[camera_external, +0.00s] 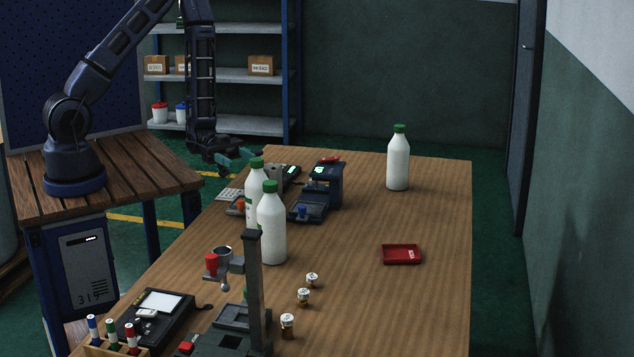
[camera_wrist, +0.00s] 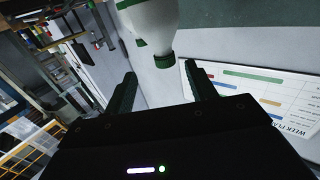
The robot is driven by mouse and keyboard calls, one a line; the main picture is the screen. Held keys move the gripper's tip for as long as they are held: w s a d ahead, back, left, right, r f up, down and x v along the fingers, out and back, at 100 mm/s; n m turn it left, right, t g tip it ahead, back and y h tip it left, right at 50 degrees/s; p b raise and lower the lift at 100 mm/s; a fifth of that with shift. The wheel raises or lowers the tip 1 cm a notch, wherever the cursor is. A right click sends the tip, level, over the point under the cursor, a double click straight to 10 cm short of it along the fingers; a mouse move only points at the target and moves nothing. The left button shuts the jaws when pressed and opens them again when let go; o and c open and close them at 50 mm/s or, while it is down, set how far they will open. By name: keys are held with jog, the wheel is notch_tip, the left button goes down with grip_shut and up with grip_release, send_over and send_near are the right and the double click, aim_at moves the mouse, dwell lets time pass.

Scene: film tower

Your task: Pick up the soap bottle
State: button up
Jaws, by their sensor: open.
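Three white bottles with green caps stand upright on the wooden table; I cannot read which is the soap bottle. Two stand close together left of the middle, a rear bottle (camera_external: 252,190) partly hidden by a front bottle (camera_external: 271,232). A third bottle (camera_external: 398,165) stands apart at the back right. My gripper (camera_external: 236,160) hangs near the table's left edge, just left of the rear bottle's cap. In the wrist view my gripper (camera_wrist: 163,88) is open with nothing between its fingers. A white bottle (camera_wrist: 150,18) appears upside down beyond the fingertips, with another green patch beside it.
A dark blue device (camera_external: 326,185) and a keypad (camera_external: 229,194) sit near the paired bottles. A dark post (camera_external: 253,290) stands in front of them. A red tray (camera_external: 402,246) and small jars (camera_external: 303,297) lie to the right. The table's right part is mostly clear.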

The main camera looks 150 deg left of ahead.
aim_at(260, 170)
jog(key=w, duration=0.5)
jog(key=shift+w+a, duration=0.25)
jog(key=shift+a, duration=0.1)
jog(key=shift+w+a+f, duration=0.1)
jog(key=shift+w+a, duration=0.05)
jog(key=shift+w, duration=0.7)
jog(key=shift+w+a, duration=0.2)
jog(key=shift+w, duration=0.65)
jog(key=shift+w+a+f, duration=0.1)
jog(key=shift+w+a, duration=0.05)
jog(key=shift+w, duration=0.7)
jog(key=shift+c, duration=0.3)
grip_shut()
